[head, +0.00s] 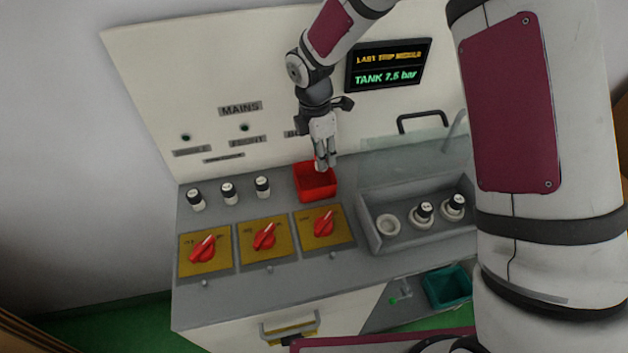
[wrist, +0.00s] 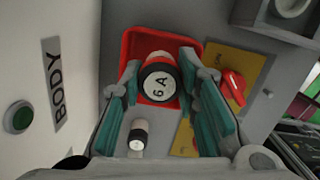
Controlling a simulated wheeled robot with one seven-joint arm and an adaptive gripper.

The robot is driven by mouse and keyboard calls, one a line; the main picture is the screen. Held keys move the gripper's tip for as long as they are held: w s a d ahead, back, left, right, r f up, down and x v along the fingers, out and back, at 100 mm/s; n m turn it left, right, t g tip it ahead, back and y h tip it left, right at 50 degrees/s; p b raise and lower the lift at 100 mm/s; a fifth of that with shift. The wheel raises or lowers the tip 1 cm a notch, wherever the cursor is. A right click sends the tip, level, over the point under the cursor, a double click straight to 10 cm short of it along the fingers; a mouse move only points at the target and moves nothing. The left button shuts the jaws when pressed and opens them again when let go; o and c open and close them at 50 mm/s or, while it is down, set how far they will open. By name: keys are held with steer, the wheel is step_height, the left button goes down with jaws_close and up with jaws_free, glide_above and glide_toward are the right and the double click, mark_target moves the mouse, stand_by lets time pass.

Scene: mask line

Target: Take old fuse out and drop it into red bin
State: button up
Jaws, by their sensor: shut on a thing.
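My gripper (head: 325,163) is over the red bin (head: 318,192), its fingers pointing down at the bin's opening. In the wrist view the fuse (wrist: 159,84), with a black cap marked "6A", is between the teal fingertips (wrist: 160,80). My gripper is shut on it. The red bin (wrist: 131,46) shows behind and around the fuse. The fuse is hard to make out in the head view. The grey fuse tray (head: 372,238) at right has an open, empty round socket (head: 389,225) and two capped fuses (head: 423,212) in the other places.
Three black-capped fuses (head: 228,193) stand on the bench left of the bin. Red rotary switches on yellow plates (head: 265,238) line the front. A clear raised cover (head: 405,148) is behind the tray. A teal bin (head: 447,287) sits lower right. A screen (head: 388,66) is on the back panel.

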steer(key=shift+f+b, duration=0.45)
steer(key=shift+f, duration=1.5)
steer(key=o, duration=1.2)
steer(key=shift+r, duration=0.1)
steer(key=r, duration=0.4)
steer(key=a+r, duration=0.1)
steer(key=r, duration=0.6)
steer(key=shift+s+a+r, duration=0.2)
steer(key=shift+s+r, duration=0.1)
steer(key=shift+r, duration=0.1)
